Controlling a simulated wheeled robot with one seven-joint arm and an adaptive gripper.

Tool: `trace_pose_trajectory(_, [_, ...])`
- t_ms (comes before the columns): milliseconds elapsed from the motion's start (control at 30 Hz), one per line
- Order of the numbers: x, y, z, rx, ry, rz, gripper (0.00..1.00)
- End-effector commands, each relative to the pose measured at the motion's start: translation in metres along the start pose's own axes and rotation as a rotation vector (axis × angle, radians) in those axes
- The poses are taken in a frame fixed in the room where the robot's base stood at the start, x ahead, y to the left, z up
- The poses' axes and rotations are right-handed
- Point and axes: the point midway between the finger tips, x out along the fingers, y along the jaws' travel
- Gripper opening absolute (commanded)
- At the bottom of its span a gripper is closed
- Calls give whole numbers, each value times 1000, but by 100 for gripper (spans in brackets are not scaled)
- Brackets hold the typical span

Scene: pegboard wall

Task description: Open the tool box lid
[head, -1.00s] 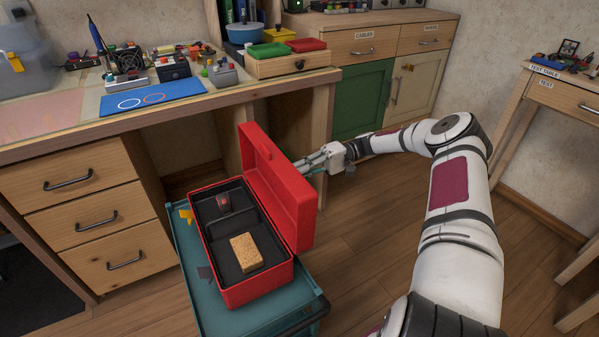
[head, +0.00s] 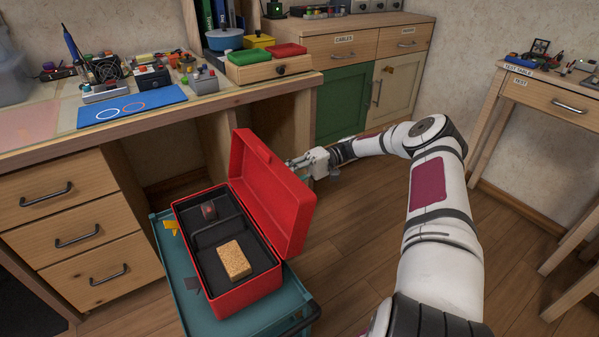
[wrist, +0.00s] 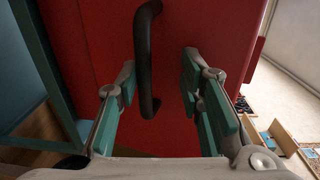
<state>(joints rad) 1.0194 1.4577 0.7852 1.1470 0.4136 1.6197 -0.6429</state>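The red tool box (head: 238,302) stands on a teal cart with its lid (head: 285,205) raised past upright, leaning right. Its dark inside holds a tan sponge-like block (head: 234,261) and a small dark item with a red mark (head: 208,210). My gripper (head: 294,163) is behind the lid, on its outer right side; the lid partly hides the fingertips. In the wrist view, the gripper (wrist: 158,70) is open. Its teal-padded fingers are spread either side of the black handle (wrist: 146,60) on the red lid (wrist: 90,50). Whether a fingertip touches the lid is unclear.
The teal cart (head: 180,285) has a dark handle at its front right. A wooden workbench (head: 150,128) with drawers stands left and behind. A cabinet with a green door (head: 343,105) is behind my gripper. Floor is clear right of the cart.

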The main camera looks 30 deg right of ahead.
Motion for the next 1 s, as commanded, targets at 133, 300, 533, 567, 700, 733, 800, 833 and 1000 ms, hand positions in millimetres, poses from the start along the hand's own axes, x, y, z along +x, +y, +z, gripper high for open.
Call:
trace_pose_trajectory(133, [-26,0,-1,-2,7,3,32])
trace_pose_trajectory(300, [-56,1,0,-2,6,3,32])
trace_pose_trajectory(533, [-85,1,-1,-2,3,1,32])
trace_pose_trajectory(567, [-88,1,-1,-4,2,2,32])
trace_pose_trajectory(700, [-99,1,-1,-4,0,2,32])
trace_pose_trajectory(733, [-101,1,-1,-3,0,1,32])
trace_pose_trajectory(800, [-105,1,-1,-2,0,2,32])
trace_pose_trajectory(833, [-106,1,0,-1,0,2,32])
trace_pose_trajectory(1000, [-110,2,0,2,1,2,32])
